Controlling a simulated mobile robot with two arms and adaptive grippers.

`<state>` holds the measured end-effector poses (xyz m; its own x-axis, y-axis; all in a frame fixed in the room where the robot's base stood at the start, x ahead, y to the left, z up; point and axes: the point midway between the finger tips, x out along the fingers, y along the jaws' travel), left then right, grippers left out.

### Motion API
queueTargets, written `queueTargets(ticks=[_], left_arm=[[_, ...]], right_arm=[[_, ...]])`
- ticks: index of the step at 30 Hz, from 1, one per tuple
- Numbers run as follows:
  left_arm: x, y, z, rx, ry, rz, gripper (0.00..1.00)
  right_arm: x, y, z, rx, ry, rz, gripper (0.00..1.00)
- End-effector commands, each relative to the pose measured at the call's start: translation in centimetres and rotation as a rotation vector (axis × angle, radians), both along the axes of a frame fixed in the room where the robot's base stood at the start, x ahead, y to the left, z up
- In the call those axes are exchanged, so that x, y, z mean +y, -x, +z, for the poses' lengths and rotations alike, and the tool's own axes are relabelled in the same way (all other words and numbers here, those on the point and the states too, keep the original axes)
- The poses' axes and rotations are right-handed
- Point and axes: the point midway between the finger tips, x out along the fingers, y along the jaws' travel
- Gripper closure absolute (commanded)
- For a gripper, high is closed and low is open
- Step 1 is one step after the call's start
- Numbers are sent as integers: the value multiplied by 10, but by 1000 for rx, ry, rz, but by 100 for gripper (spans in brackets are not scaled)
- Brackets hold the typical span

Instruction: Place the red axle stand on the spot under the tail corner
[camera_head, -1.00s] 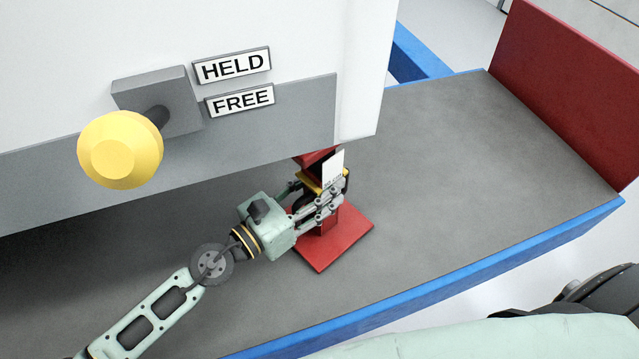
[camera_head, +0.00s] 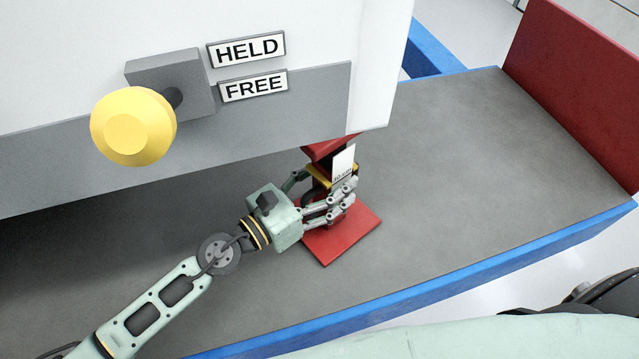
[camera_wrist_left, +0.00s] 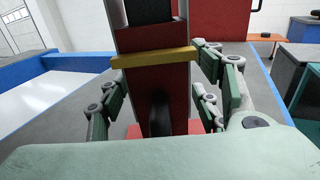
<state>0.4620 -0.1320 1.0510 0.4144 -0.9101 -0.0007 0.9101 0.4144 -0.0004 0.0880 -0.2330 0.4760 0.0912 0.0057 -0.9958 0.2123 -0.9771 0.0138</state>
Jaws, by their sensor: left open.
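The red axle stand (camera_head: 343,235) stands upright on the grey platform, with its square base flat and its top close under the tail corner (camera_head: 368,115) of the white vehicle body. A yellow band and a white tag (camera_head: 343,162) are on its post. My left gripper (camera_head: 335,197) is open, with its fingers on either side of the post. In the left wrist view the red post (camera_wrist_left: 155,95) with its yellow band stands between the open fingers. The marked spot is not visible. My right gripper is not in view.
A yellow knob (camera_head: 133,127) sticks out from the vehicle beside HELD and FREE labels (camera_head: 252,86). The platform (camera_head: 460,160) has a blue edge (camera_head: 480,267) and a red end wall (camera_head: 575,90). Its right part is clear.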

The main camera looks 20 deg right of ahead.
Motion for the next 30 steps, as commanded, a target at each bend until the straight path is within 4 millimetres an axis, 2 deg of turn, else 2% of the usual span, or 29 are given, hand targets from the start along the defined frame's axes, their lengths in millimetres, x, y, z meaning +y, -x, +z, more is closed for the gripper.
queueTargets(ticks=[1,5,18,24,30], left_arm=[[0,0,4,-1,0,0,41],[16,6,-1,0,-2,2,41],[92,42,-4,0,-1,0,41],[107,49,0,0,1,0,41],[109,50,2,0,1,-1,41]], right_arm=[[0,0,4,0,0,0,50],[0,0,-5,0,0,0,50],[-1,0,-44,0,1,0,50],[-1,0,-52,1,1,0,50],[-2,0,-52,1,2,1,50]])
